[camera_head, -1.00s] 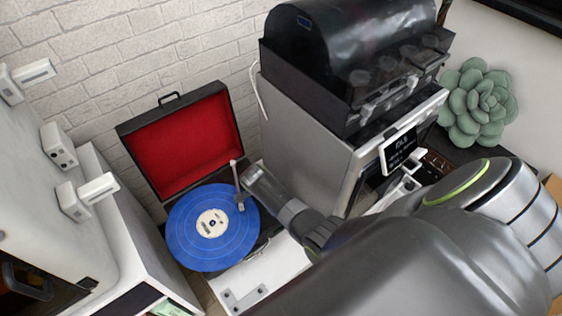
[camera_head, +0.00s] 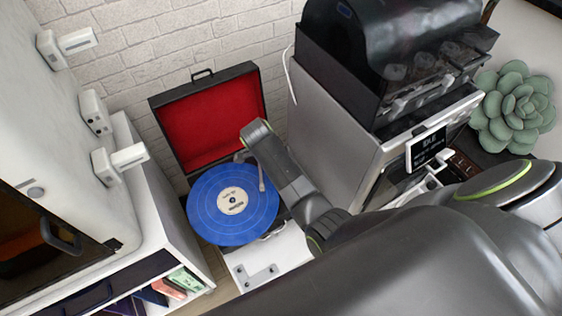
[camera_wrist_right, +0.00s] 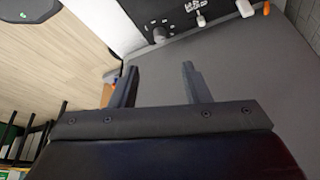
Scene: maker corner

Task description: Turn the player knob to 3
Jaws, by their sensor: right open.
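The record player stands open against the brick wall in the head view, with a red-lined lid (camera_head: 212,122) and a blue record (camera_head: 215,222). My right arm reaches over its right side and hides part of it; no knob can be made out there. In the right wrist view, my right gripper (camera_wrist_right: 160,82) is open and empty. Beyond its fingers, a dark panel (camera_wrist_right: 178,18) carries a round dark knob (camera_wrist_right: 160,33) and pale markings; the fingers are apart from it. I cannot tell from the view which device this panel belongs to, nor the knob's setting. My left gripper is not in view.
A tall grey machine with a black top (camera_head: 385,55) and a small screen (camera_head: 427,148) stands right of the player. A white cabinet (camera_head: 165,215) is at the left. A succulent (camera_head: 512,105) is at the far right. Wooden floor (camera_wrist_right: 50,70) shows in the wrist view.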

